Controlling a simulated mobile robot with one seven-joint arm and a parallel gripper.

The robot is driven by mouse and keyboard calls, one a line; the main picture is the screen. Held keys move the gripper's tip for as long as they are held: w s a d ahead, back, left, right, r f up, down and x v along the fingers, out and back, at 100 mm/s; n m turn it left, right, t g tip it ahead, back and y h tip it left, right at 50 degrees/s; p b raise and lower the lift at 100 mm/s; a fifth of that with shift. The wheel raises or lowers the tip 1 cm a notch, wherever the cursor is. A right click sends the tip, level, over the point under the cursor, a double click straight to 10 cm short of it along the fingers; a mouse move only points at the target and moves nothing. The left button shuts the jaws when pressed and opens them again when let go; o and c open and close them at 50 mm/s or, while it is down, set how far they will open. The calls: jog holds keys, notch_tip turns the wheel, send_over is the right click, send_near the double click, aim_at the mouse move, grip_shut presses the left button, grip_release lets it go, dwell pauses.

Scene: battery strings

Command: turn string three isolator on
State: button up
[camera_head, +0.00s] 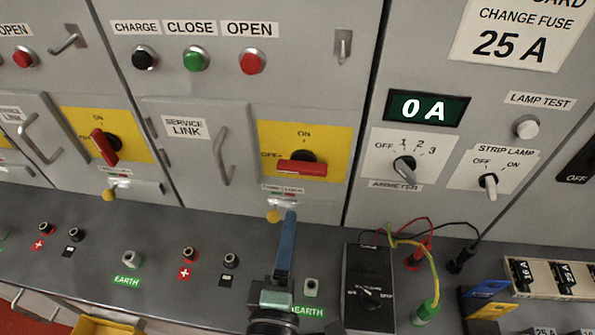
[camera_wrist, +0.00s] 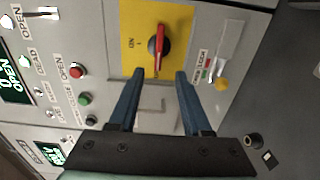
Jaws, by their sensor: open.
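A red isolator handle (camera_head: 302,167) sits on a yellow plate (camera_head: 335,138) marked ON and OFF, right of the SERVICE LINK door. It lies level, in line with OFF. The same handle shows in the wrist view (camera_wrist: 158,44), on its yellow plate (camera_wrist: 128,30). My gripper (camera_head: 289,215) is below this plate in the head view, with one blue finger clearly visible. In the wrist view my gripper (camera_wrist: 160,74) is open and empty, its fingertips either side of the handle's line and apart from it. No string number is legible.
Another red isolator handle (camera_head: 103,147) on a yellow plate is further left, tilted. The SERVICE LINK door handle (camera_head: 222,155) sticks out beside the plate. A black meter box (camera_head: 368,290) with leads stands right on the shelf.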

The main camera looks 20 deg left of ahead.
aim_at(301, 173)
jog(key=p+x, duration=0.2)
jog(key=x, duration=1)
jog(key=shift+w, duration=0.35)
grip_shut()
